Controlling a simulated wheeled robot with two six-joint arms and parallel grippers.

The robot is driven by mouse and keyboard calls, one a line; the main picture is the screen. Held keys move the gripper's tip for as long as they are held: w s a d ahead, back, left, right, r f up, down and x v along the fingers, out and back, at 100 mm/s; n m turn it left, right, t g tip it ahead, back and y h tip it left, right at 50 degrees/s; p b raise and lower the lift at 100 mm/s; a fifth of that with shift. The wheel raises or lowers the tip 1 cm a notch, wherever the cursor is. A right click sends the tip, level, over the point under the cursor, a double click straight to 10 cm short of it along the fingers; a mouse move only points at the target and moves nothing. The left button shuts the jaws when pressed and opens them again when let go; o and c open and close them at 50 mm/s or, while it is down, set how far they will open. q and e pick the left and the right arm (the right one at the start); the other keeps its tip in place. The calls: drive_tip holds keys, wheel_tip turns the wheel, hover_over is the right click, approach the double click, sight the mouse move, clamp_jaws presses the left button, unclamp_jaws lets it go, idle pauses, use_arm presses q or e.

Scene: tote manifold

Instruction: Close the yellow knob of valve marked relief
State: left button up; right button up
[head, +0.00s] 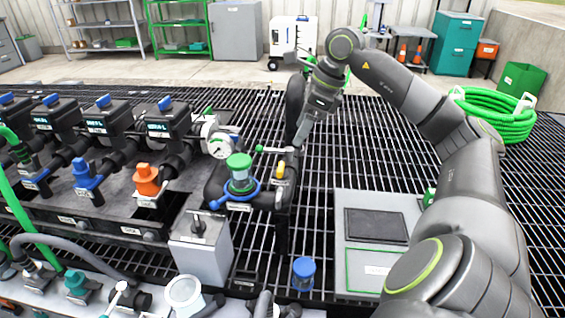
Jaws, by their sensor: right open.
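My right gripper (299,143) points down just above and to the right of the yellow knob. It is open, and a small gap seems to separate it from the knob. The exact turn of the knob is too small to tell. My left gripper is not in view.
A green-capped filter (239,172) and a pressure gauge (219,146) stand left of the knob. A green-handled lever (272,150) is close behind it. An orange valve (147,180) and a blue valve (87,176) are further left. Open grating (362,150) lies to the right.

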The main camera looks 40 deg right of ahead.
sight(281, 166)
drive_tip(key=x, duration=1)
drive_tip(key=shift+a+f, duration=0.1)
drive_tip(key=shift+f, duration=0.2)
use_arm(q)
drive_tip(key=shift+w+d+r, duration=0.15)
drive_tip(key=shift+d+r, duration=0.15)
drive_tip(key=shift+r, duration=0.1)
use_arm(e)
drive_tip(key=shift+w+f, duration=0.2)
drive_tip(key=shift+f, duration=0.2)
drive_tip(key=shift+a, duration=0.1)
drive_tip(key=c, duration=1)
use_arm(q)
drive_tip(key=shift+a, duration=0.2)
